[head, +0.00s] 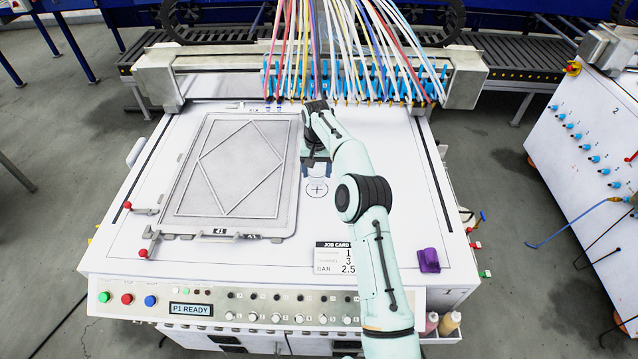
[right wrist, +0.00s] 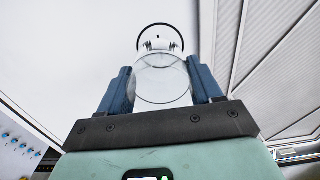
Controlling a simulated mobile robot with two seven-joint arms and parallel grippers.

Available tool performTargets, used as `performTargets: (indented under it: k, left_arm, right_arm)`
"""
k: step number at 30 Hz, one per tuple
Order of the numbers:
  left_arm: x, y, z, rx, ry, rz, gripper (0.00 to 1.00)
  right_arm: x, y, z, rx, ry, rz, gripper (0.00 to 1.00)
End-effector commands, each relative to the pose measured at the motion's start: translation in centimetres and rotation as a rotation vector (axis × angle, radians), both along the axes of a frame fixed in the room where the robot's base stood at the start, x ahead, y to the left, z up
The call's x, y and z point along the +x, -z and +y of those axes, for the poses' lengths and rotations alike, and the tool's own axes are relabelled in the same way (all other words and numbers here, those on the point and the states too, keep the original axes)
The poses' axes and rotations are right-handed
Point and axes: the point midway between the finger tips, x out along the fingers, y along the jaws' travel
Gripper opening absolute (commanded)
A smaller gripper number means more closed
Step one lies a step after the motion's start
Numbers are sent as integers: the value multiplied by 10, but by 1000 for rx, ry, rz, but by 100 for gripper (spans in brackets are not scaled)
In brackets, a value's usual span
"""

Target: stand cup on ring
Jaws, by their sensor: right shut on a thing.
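A clear cup (right wrist: 163,82) is between the two blue fingers of my right gripper (right wrist: 163,88) in the right wrist view. The gripper is shut on it. In the head view my right gripper (head: 310,174) is over the white table, just behind the ring; the cup itself is hard to make out there. The ring (head: 317,189) is a thin dark circle with a cross in it, printed on the table. In the right wrist view the ring (right wrist: 160,23) shows just beyond the cup, partly hidden by it. My left gripper is not in view.
A grey framed screen (head: 240,165) lies left of the ring. A job card (head: 334,258) and a purple block (head: 428,260) lie toward the front. The nozzle gantry (head: 345,82) with many coloured hoses spans the back. The table right of my arm is mostly clear.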

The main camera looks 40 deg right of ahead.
Motion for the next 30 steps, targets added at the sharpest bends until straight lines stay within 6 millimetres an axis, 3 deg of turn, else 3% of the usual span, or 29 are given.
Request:
performTargets:
  k: [12,23,24,25,30]
  left_arm:
    - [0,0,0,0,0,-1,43]
    - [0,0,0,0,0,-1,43]
    - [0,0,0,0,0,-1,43]
    - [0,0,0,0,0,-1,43]
    - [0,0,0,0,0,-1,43]
  right_arm:
    - [9,45,-3,1,3,1,36]
    - [9,48,-3,0,3,0,36]
    - [9,48,-4,0,3,-1,77]
    - [9,48,-4,0,3,-1,87]
    - [9,48,-4,0,3,0,90]
